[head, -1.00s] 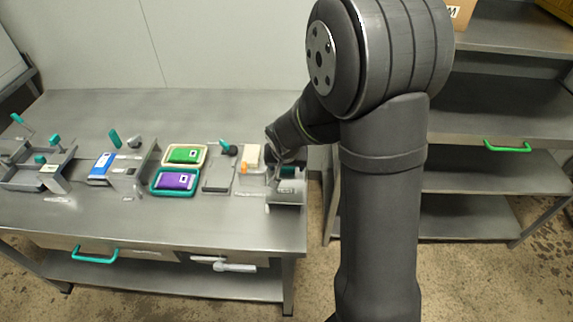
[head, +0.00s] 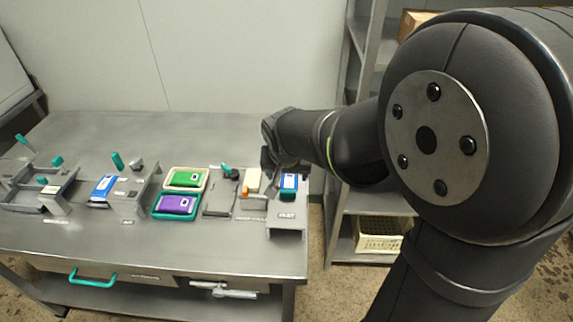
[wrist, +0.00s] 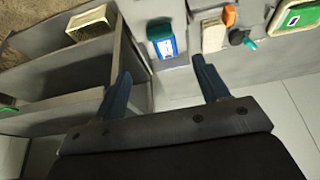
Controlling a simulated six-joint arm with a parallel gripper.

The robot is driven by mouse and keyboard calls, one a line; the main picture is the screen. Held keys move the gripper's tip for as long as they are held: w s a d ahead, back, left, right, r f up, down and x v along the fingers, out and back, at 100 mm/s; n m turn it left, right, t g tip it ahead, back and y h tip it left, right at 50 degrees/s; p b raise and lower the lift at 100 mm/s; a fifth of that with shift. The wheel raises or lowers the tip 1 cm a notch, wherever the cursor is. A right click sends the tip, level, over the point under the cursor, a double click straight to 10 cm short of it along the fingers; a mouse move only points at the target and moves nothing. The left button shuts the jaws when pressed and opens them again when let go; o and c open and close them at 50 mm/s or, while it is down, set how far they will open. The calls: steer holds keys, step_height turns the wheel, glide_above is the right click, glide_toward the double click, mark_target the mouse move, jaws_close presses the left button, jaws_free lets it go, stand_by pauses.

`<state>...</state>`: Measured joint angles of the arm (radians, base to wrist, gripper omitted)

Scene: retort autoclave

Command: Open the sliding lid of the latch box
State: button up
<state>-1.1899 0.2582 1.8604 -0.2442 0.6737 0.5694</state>
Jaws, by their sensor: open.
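A low grey box with a cream block (head: 253,179) and an orange piece (head: 246,191) stands near the table's right end; I take it for the latch box, but its lid is hard to make out. The cream block (wrist: 212,34) and orange piece (wrist: 229,15) also show at the top of the wrist view. My gripper (head: 269,160) is behind and above this area, apart from the box. In the wrist view my gripper (wrist: 161,67) has its two fingers wide apart with nothing between them.
Left are a plate with a teal-handled black knob (head: 231,173), a green pack (head: 184,178) and a purple pack (head: 176,205) in trays. Shelving stands right of the table. The back tabletop is clear.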

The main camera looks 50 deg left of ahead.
mark_target(288, 192)
steer(key=shift+v, duration=2.45)
steer(key=shift+f, duration=0.15)
steer(key=x, duration=1.7)
steer(key=v, duration=1.8)
steer(key=x, duration=1.8)
steer(key=w+a, duration=0.8)
steer(key=shift+w+a, duration=0.3)
steer(key=v, duration=1.2)
steer(key=shift+s+d+r, duration=0.2)
steer(key=shift+r, duration=0.05)
